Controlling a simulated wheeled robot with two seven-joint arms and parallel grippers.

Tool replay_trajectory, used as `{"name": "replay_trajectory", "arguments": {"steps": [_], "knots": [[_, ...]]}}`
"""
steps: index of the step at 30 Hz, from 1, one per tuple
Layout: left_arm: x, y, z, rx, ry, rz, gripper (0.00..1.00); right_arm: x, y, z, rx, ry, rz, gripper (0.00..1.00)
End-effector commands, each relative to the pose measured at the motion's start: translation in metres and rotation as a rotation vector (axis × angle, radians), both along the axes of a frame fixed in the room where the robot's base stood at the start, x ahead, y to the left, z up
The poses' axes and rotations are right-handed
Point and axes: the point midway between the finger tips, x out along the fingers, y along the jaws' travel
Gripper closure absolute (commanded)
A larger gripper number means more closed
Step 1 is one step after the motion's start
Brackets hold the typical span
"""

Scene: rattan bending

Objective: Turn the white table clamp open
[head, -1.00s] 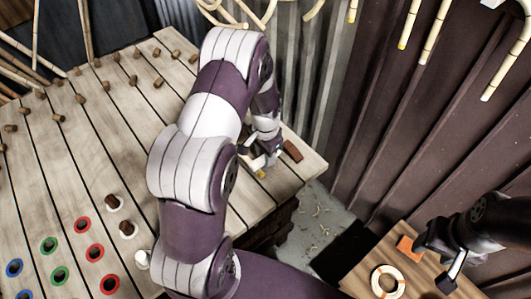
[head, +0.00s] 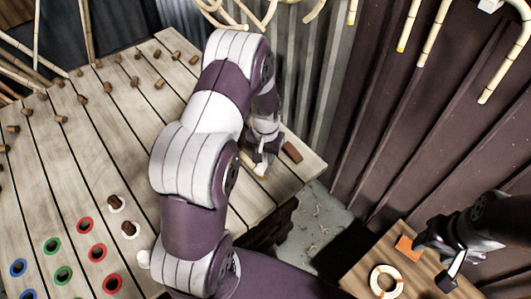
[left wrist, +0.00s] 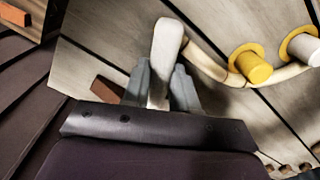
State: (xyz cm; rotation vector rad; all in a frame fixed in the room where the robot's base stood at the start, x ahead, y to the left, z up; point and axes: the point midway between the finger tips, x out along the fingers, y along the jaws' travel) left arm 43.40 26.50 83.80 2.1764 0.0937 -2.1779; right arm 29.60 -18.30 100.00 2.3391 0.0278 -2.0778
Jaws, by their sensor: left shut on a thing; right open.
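The white table clamp's lever (left wrist: 166,50) stands between the two grey fingers of my left gripper (left wrist: 162,88) in the left wrist view. The fingers are shut on it. A pale bent rattan rod (left wrist: 205,66) runs from behind the lever to the right, past a yellow peg (left wrist: 252,64) and a white peg (left wrist: 302,46). In the head view my left gripper (head: 263,158) is at the table's right end, and my arm and hand hide most of the clamp. My right gripper (head: 445,268) is open and empty above the small wooden table at the lower right.
The slatted table (head: 60,190) holds brown pegs and coloured rings. A red-brown block (head: 292,151) lies beside my left gripper. The small table (head: 362,272) carries an orange block (head: 407,243) and a cream ring (head: 386,281). Rattan canes (head: 430,40) hang by the dark wall.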

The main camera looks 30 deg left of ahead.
Motion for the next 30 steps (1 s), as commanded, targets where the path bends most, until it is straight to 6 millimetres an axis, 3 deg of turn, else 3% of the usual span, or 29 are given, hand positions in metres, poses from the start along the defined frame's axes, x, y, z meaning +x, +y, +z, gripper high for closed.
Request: {"name": "replay_trajectory", "arguments": {"steps": [30], "knots": [[0.001, 0.0, 0.001, 0.0, -0.004, 0.913, 1.0, 0.0, 0.0, 0.019, 0.0, 0.0, 0.0, 0.47]]}}
